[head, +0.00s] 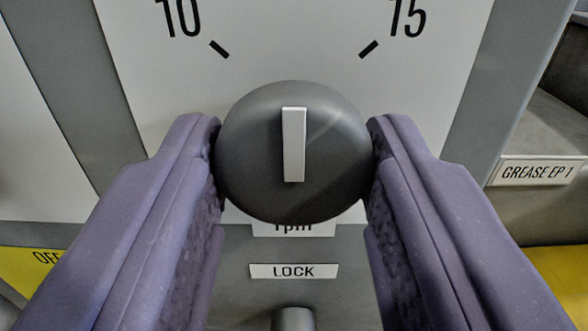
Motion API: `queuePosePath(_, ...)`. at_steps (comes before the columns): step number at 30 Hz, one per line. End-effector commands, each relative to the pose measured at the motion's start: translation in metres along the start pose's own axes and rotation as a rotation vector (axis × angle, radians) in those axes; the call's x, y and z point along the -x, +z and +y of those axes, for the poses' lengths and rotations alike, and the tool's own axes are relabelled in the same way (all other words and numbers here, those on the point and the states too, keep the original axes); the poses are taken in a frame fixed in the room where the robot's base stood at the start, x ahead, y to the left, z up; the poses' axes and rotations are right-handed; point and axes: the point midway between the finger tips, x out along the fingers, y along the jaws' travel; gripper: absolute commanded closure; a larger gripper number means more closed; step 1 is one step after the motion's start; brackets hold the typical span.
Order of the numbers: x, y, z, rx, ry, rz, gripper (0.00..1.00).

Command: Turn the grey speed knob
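The grey speed knob (255,165) is round and dark grey, with a raised white pointer bar (294,145) on its face. The bar stands almost upright, between the 10 and 15 marks of the dial. My gripper (294,152) has one purple finger on the left side of the knob and one on the right. Both fingertips appear to press against the knob's sides, with no gap visible. The knob covers part of the "rpm" label (293,229) below it.
The white dial plate (295,40) fills the top. Below the knob are a "LOCK" label (293,271) and a small grey cylinder (294,319).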

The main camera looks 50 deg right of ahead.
Motion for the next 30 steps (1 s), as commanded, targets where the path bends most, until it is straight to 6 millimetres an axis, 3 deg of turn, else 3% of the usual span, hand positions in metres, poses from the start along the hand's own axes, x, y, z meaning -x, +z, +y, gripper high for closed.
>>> queuePosePath(14, 0.0001, 0.0008, -0.0001, -0.088, 0.0, 0.0, 0.86)
queuePosePath(30, 0.0002, 0.0024, -0.0012, -0.555, 0.0, 0.0, 0.86)
